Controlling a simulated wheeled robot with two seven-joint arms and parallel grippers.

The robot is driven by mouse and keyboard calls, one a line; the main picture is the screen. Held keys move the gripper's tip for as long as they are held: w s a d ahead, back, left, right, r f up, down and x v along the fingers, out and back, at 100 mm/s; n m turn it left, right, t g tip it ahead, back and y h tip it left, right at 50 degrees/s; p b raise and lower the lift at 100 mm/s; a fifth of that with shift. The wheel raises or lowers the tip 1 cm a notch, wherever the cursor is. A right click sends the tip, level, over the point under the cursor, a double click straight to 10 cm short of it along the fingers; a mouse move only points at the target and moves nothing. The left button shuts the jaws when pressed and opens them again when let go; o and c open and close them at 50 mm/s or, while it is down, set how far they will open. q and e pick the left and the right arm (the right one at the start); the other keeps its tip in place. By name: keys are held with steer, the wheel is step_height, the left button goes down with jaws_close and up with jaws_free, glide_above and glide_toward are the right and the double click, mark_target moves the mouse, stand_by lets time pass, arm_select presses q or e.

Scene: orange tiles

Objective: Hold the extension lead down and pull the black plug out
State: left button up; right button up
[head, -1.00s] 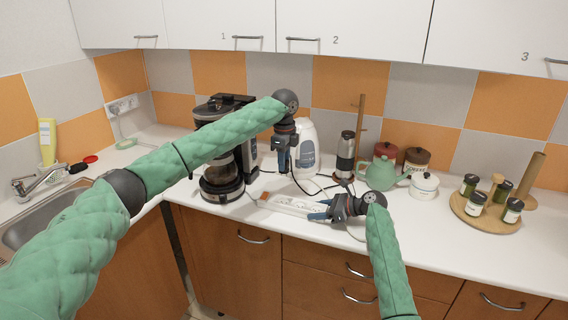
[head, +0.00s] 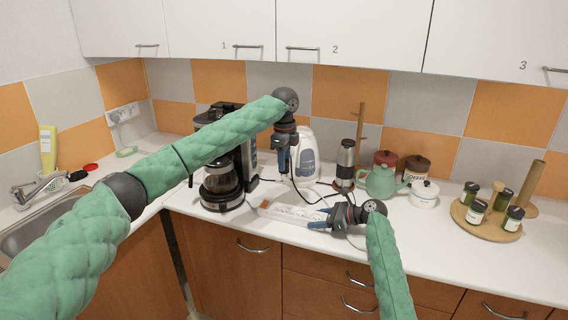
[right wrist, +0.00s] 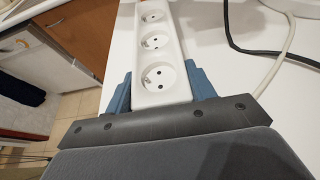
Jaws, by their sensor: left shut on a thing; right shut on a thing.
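The white extension lead (head: 290,212) lies on the counter near its front edge. My right gripper (head: 322,221) is shut across its right part; in the right wrist view the blue fingers (right wrist: 160,88) sit on either side of the white strip (right wrist: 158,98). Three sockets there show empty. My left gripper (head: 284,170) points down, above and behind the strip and apart from it. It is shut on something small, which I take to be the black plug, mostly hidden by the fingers. A black cable (head: 297,188) runs down near it to the counter.
A coffee maker (head: 222,184) stands left of the strip. A white kettle (head: 307,152) is close behind my left gripper. A grinder (head: 345,163), green teapot (head: 382,181), canisters and a round jar tray (head: 487,229) stand to the right. Cables lie behind the strip.

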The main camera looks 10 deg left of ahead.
stand_by(0.4)
steer(key=o, duration=1.3)
steer(key=shift+d, duration=0.1)
